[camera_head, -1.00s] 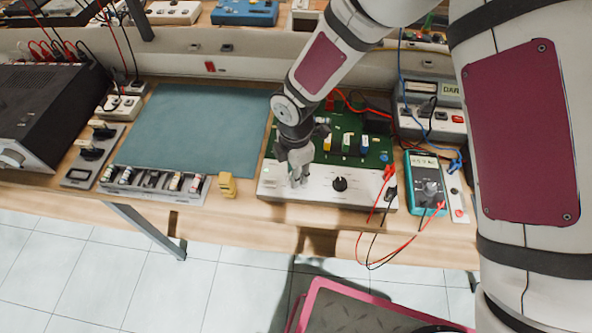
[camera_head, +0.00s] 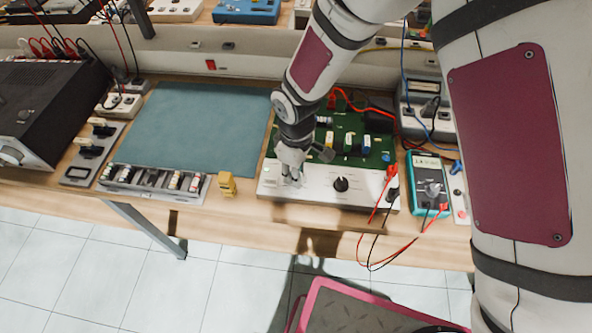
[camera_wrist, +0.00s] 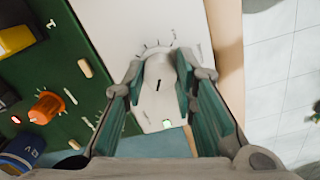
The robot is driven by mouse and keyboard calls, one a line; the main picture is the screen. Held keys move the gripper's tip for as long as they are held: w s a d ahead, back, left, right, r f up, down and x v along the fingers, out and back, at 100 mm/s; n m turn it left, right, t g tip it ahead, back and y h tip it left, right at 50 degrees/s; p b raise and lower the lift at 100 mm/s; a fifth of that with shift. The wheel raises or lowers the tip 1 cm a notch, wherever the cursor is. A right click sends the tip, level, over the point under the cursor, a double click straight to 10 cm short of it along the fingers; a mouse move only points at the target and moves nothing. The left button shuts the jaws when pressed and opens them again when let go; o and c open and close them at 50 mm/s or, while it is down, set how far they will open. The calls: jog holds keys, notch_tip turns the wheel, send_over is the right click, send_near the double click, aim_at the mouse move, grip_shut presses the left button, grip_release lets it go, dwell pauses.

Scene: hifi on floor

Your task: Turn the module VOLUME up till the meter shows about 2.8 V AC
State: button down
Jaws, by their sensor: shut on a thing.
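The module is a green circuit board (camera_head: 373,160) with a white front panel (camera_head: 318,192). A black knob (camera_head: 341,184) stands on the panel's right part. My gripper (camera_head: 291,178) is over the panel's left part and hides most of the control there. In the wrist view my gripper (camera_wrist: 161,82) is shut on a pale knob (camera_wrist: 158,90) with a dark pointer line. Tick marks are on the panel around it, and a small green light (camera_wrist: 167,123) is lit beside it. I cannot read its label. The teal meter (camera_head: 428,180) lies right of the module; its display is too small to read.
Red and black leads (camera_head: 378,215) run from the panel's right end and hang over the table edge. A yellow block (camera_head: 227,184) and a grey tray of parts (camera_head: 152,182) lie to the left. The blue-green mat (camera_head: 195,130) is clear.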

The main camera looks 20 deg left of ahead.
jog(key=shift+m+p, duration=0.3)
jog(key=shift+m, duration=2)
jog(key=c, duration=1.3)
grip_release()
jog(key=shift+r, duration=0.1)
notch_tip(320, 180, up, 12)
